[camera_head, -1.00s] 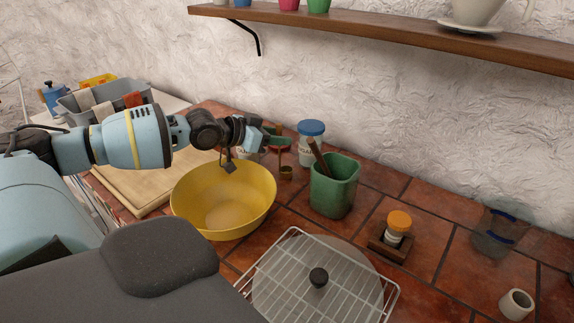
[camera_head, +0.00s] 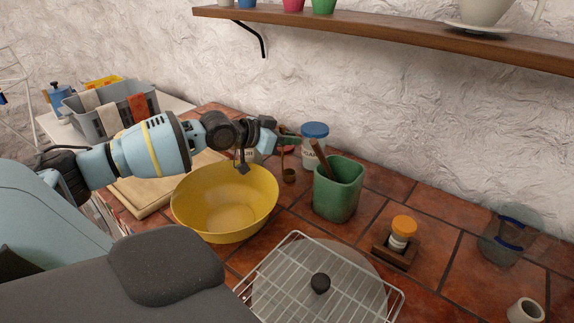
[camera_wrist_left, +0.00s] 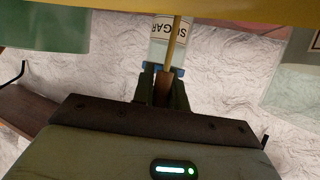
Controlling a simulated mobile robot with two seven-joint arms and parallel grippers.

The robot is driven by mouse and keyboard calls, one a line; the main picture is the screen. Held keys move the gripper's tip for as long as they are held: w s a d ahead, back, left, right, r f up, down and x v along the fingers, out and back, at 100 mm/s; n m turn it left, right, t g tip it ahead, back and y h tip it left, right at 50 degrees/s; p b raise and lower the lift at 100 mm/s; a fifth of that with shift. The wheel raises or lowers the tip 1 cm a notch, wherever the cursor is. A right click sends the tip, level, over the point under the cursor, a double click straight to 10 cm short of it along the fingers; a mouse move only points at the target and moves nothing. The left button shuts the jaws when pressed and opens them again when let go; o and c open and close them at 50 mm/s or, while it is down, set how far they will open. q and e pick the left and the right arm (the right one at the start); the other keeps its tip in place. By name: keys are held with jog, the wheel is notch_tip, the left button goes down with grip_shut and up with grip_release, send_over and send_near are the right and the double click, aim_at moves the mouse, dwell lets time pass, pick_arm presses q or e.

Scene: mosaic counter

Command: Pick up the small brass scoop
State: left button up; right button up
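The small brass scoop (camera_head: 289,176) is behind the yellow bowl and left of the green crock, its cup low and its handle upright. In the left wrist view its brass stem (camera_wrist_left: 174,42) runs to a brown grip between my fingers. My left gripper (camera_head: 284,139) reaches over the bowl from the left. In the wrist view its two fingers (camera_wrist_left: 163,90) are close together, one on each side of the grip, and look shut on it. Whether the cup touches the counter is unclear. I do not see my right gripper.
The yellow bowl (camera_head: 225,222) lies under my left wrist. The green crock (camera_head: 337,200) with a wooden tool stands close right of the scoop. A blue-lidded jar (camera_head: 314,143) is behind. A wire rack (camera_head: 290,252) is in front; a shelf (camera_head: 400,33) runs above.

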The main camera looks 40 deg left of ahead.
pick_arm(q)
grip_shut()
pick_arm(e)
jog(key=shift+s, duration=0.3)
pick_arm(q)
jog(key=shift+r, duration=0.1)
pick_arm(e)
jog(key=shift+f, duration=0.1)
